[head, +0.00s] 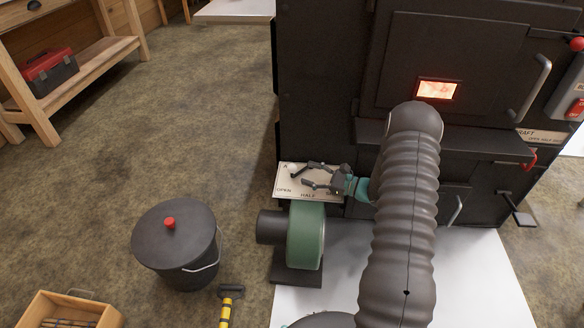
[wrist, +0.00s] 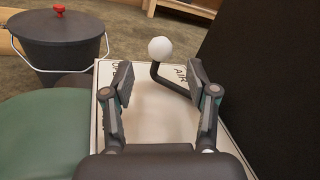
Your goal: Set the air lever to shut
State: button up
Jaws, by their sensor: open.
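The air lever is a bent black rod (wrist: 170,84) with a white ball knob (wrist: 160,48), above a pale plate (wrist: 150,128). Beyond my right finger the rod is hidden. In the head view the plate (head: 326,197) reads OPEN at its left corner and HALF along its front edge; no shut mark is readable. The knob (head: 293,167) shows faintly near the plate's far left part. My gripper (wrist: 160,78) is open over the plate, its fingers on either side of the lever's knob end. The knob lies just beyond the fingertips, and I see no clear grip.
A green blower (head: 306,236) stands just in front of the plate. The black evaporator front (head: 325,90) rises behind it, with a glowing window (head: 437,91). A lidded black bucket (head: 177,245) stands on the floor at left. Floor between bucket and evaporator is clear.

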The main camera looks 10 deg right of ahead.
aim_at(292, 168)
jog(key=x, duration=0.7)
jog(key=shift+a, duration=0.1)
grip_shut()
